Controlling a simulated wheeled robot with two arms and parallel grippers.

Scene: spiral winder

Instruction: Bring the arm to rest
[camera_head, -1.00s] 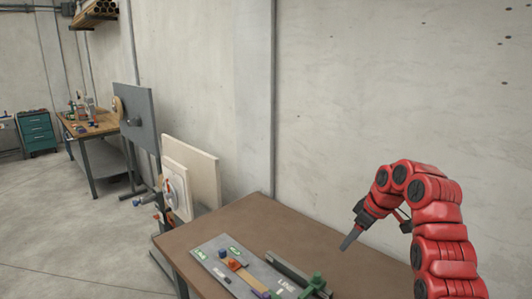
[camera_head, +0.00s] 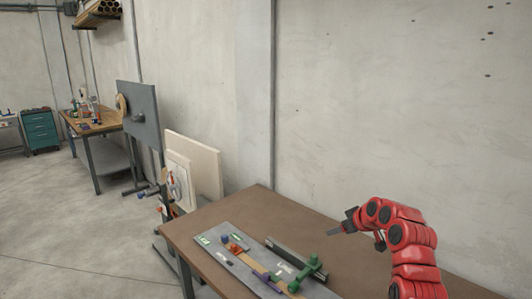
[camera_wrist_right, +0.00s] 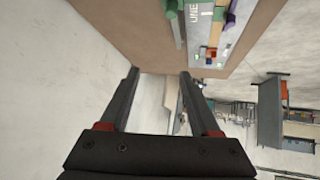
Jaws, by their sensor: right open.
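My right gripper (camera_head: 334,231) is on the red arm that comes in from the right in the head view. It is in the air above the brown table, near the wall, and points left. In the right wrist view its two fingers (camera_wrist_right: 157,82) are spread apart with nothing between them. My red right arm (camera_head: 404,235) is bent over the right part of the table. My left gripper is not in view.
The brown table (camera_head: 205,212) carries a grey plate (camera_head: 213,245) with a green clamp-like part (camera_head: 310,268) and small coloured blocks. A bare wall (camera_head: 380,100) stands behind. A panel stand (camera_head: 140,115) and workbench (camera_head: 100,127) are farther left.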

